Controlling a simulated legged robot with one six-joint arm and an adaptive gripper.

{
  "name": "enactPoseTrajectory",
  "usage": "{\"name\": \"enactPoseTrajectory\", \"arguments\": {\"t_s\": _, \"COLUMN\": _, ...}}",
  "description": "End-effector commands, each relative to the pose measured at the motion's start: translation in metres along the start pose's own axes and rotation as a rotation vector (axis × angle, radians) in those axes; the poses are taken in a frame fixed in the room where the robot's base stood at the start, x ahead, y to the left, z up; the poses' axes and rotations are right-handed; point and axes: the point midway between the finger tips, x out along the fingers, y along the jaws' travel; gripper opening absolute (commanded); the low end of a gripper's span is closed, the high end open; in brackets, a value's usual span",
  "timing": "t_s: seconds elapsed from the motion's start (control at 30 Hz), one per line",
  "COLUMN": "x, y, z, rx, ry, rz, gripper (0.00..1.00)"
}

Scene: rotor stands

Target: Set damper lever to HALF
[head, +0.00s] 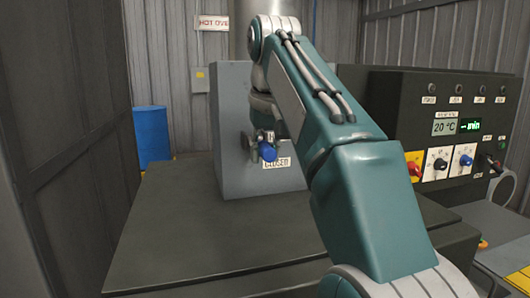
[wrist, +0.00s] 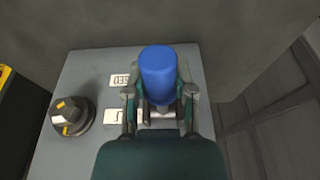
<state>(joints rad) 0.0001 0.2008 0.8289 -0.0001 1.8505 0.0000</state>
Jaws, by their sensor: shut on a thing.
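The damper lever's blue grip (head: 267,151) shows at the front of a grey box (head: 233,100), just above a white label (head: 277,164) that seems to read CLOSED. My gripper (head: 262,136) is at the lever. In the wrist view the blue grip (wrist: 158,72) stands between the two fingers of my gripper (wrist: 160,97), which is shut on it. Two white labels lie left of the lever: an upper one (wrist: 122,80), partly readable, and a lower one (wrist: 121,116), partly covered by a finger. The lever's base is mostly hidden.
A black knob with yellow marks (wrist: 72,115) sits on the same panel, left of the lever. A control cabinet (head: 440,100) with dials stands at the right. A blue barrel (head: 152,135) stands at the back left. A dark flat top (head: 220,235) lies in front.

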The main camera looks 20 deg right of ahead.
Motion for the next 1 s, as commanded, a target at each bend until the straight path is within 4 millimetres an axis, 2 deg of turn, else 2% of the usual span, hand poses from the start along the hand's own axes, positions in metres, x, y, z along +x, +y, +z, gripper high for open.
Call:
{"name": "enactPoseTrajectory", "arguments": {"t_s": 0.07, "x": 0.002, "y": 0.000, "z": -0.001, "rx": -0.001, "ry": -0.004, "rz": -0.001, "gripper": 0.00}}
{"name": "enactPoseTrajectory", "arguments": {"t_s": 0.1, "x": 0.002, "y": 0.000, "z": -0.001, "rx": -0.001, "ry": -0.004, "rz": -0.001, "gripper": 0.43}}
{"name": "enactPoseTrajectory", "arguments": {"t_s": 0.17, "x": 0.002, "y": 0.000, "z": -0.001, "rx": -0.001, "ry": -0.004, "rz": -0.001, "gripper": 0.69}}
{"name": "enactPoseTrajectory", "arguments": {"t_s": 0.57, "x": 0.000, "y": 0.000, "z": 0.000, "rx": 0.000, "ry": 0.000, "rz": 0.000, "gripper": 0.70}}
{"name": "enactPoseTrajectory", "arguments": {"t_s": 1.0, "x": -0.022, "y": -0.002, "z": -0.002, "rx": -0.001, "ry": -0.001, "rz": 0.000, "gripper": 0.70}}
